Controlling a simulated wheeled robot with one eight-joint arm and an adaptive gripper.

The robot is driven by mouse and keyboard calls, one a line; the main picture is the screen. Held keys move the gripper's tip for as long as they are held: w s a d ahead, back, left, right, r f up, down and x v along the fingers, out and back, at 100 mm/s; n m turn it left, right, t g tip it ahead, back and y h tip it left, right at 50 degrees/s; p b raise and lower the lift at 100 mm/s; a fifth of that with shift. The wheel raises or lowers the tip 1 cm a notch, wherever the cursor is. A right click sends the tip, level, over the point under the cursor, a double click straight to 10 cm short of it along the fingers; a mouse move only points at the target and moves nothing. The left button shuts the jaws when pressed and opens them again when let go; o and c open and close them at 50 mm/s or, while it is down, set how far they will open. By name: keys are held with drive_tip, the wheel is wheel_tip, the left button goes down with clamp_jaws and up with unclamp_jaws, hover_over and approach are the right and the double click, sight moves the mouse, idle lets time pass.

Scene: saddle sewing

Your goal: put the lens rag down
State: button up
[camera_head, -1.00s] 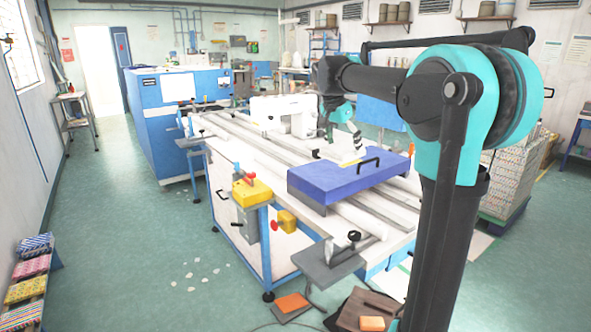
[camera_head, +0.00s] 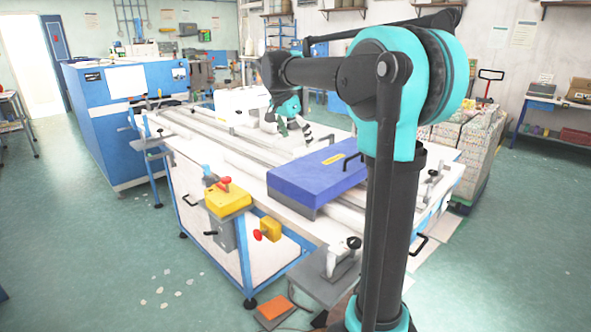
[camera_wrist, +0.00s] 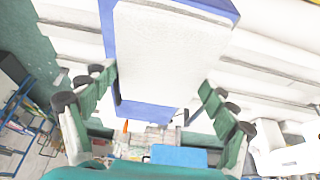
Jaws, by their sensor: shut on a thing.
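My gripper (camera_head: 293,130) is above the far part of the long white worktable (camera_head: 232,160), beyond the blue box in the head view. In the wrist view its green fingers (camera_wrist: 160,92) stand on either side of a broad, pale, textured piece. This piece, which looks like the lens rag (camera_wrist: 170,55), is held between them. Blue edges show behind the rag. In the head view the rag is too small to make out, and whether it touches anything below cannot be told.
The blue box (camera_head: 308,172) with a black handle lies on the worktable's near side. A white machine (camera_head: 240,104) stands at the back. A yellow control box (camera_head: 228,200) is on the front edge. A blue cabinet (camera_head: 125,120) stands left. The left floor is mostly open.

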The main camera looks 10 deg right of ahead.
sight(287, 144)
wheel_tip(287, 144, down, 11)
drive_tip(key=shift+r, duration=0.1)
idle(0.4)
drive_tip(key=o, duration=0.9)
drive_tip(key=shift+c, duration=0.2)
drive_tip(key=v, duration=1.2)
drive_tip(key=shift+d, duration=0.1)
